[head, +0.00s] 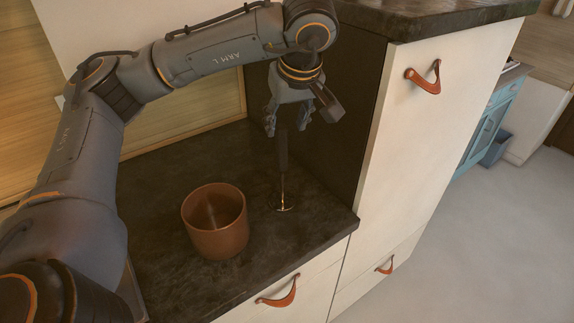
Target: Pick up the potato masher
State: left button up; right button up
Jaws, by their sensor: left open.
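The potato masher (282,160) stands upright on the dark countertop, with a black handle on top and a shiny metal shaft and head (283,203) below. My left gripper (288,124) is open and points down over the masher. Its fingers are spread around or just in front of the top of the handle. I cannot tell whether any finger touches it. My right gripper is out of view.
A brown-red round pot (216,232) stands on the countertop (165,262) left of the masher. A tall cream cabinet (420,150) with a dark side panel rises close on the right. A drawer with a leather pull (279,295) is below the front edge.

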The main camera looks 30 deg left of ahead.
aim_at(281, 148)
pick_arm(q)
jog(key=x, duration=0.4)
jog(key=shift+w+a+f+p, duration=0.1)
jog(key=shift+a+f+p, duration=0.1)
jog(key=shift+p, duration=0.1)
jog(key=shift+w+f, duration=0.2)
jog(key=shift+f, duration=0.2)
jog(key=p+x, duration=0.2)
jog(key=x, duration=0.2)
jog(key=shift+a+f, duration=0.1)
jog(key=shift+f, duration=0.35)
grip_shut()
